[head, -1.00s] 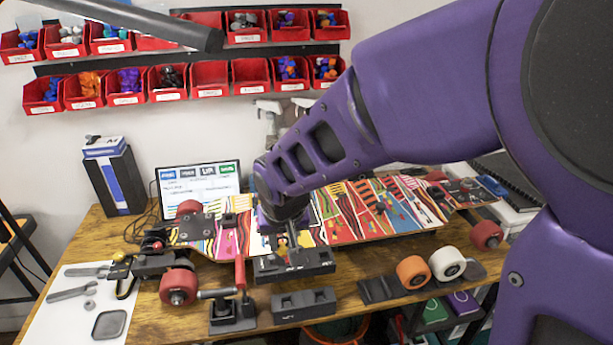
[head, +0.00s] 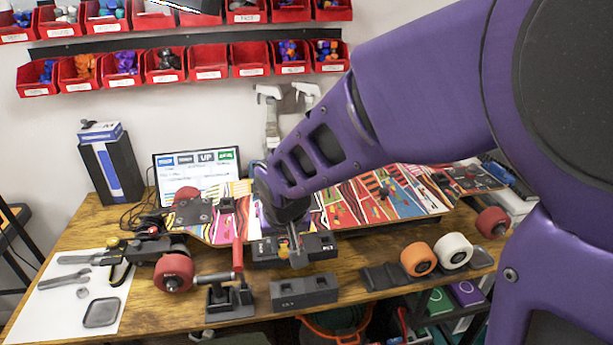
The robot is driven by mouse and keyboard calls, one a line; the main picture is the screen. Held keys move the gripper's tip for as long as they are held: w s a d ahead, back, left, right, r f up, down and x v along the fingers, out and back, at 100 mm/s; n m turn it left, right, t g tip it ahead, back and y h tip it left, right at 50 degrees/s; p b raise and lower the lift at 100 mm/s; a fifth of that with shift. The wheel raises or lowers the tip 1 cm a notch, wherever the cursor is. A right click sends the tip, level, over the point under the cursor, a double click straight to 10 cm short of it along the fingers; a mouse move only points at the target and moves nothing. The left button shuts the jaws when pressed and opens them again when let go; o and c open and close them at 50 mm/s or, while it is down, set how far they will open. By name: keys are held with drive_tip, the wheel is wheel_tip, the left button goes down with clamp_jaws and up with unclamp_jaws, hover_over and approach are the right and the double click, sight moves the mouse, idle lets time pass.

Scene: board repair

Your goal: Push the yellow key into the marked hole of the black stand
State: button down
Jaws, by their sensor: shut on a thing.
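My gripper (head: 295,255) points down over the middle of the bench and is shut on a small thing. A bit of yellow, which looks like the yellow key (head: 284,249), shows at its fingers, mostly hidden. Behind the fingers is a black block with slots (head: 321,246). A second black block with holes in its top (head: 304,291) lies in front of and below the fingertips, apart from them. I cannot tell which block is the stand with the marked hole; no mark is readable.
A patterned skateboard deck (head: 350,207) lies behind. A black holder with a red handle (head: 230,298) stands left of the front block. Orange (head: 418,260) and white wheels (head: 453,251) sit at right. A white mat with tools (head: 60,300) is at left.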

drive_tip(key=shift+f+b, duration=1.1)
drive_tip(key=shift+f, duration=2.75)
drive_tip(key=shift+f, duration=1.7)
idle(0.4)
drive_tip(key=shift+c, duration=1.4)
unclamp_jaws()
drive_tip(key=shift+r, duration=0.2)
drive_tip(key=shift+r+p, duration=0.55)
drive_tip(key=shift+r, duration=0.45)
